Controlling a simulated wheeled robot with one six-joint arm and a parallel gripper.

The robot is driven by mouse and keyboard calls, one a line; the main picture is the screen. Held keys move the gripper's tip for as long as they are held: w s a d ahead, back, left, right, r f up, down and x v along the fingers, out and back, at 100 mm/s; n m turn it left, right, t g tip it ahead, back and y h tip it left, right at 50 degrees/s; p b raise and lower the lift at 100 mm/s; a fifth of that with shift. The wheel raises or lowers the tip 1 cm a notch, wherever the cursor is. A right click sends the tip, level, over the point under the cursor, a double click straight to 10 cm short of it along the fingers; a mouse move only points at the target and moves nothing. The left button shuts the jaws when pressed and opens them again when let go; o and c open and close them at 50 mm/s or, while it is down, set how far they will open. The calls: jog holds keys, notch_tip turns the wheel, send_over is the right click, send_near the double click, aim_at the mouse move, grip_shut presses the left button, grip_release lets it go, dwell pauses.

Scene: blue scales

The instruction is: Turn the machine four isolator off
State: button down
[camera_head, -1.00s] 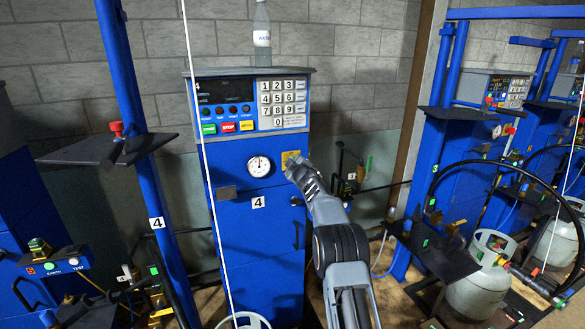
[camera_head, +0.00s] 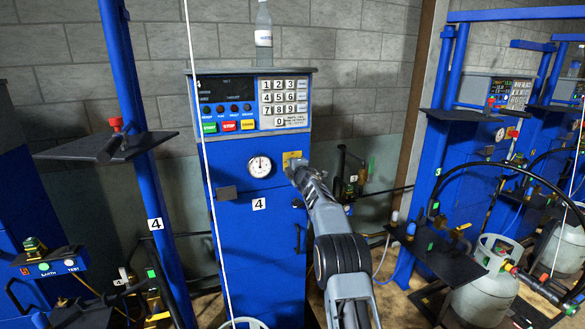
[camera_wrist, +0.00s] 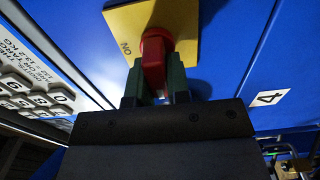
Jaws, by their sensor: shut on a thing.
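The machine four cabinet (camera_head: 257,240) is blue and carries a white "4" label (camera_head: 259,204). Its isolator has a yellow plate (camera_head: 290,156) at the cabinet's upper right, partly hidden behind my gripper (camera_head: 294,168). In the wrist view, the yellow plate (camera_wrist: 185,22) shows the word "ON" at its left, beside the red knob (camera_wrist: 155,48). My gripper (camera_wrist: 154,86) has its two green-grey fingers on either side of the red knob and is shut on it. The knob's exact pointing direction is hard to tell.
A round gauge (camera_head: 259,167) sits left of the isolator, below the keypad (camera_head: 284,102). A bottle (camera_head: 264,38) stands on top of the cabinet. A thin white cord (camera_head: 206,165) hangs in front. A grey gas cylinder (camera_head: 481,290) stands at the right.

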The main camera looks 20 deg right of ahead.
dwell(0.4)
jog(key=c, duration=1.1)
grip_release()
jog(key=shift+s, duration=0.15)
jog(key=shift+s+f+b, duration=0.15)
jog(key=shift+s+b, duration=0.1)
jog(key=shift+b, duration=0.35)
jog(key=s+b, duration=0.6)
jog(key=s, duration=0.7)
jog(key=shift+b, duration=0.3)
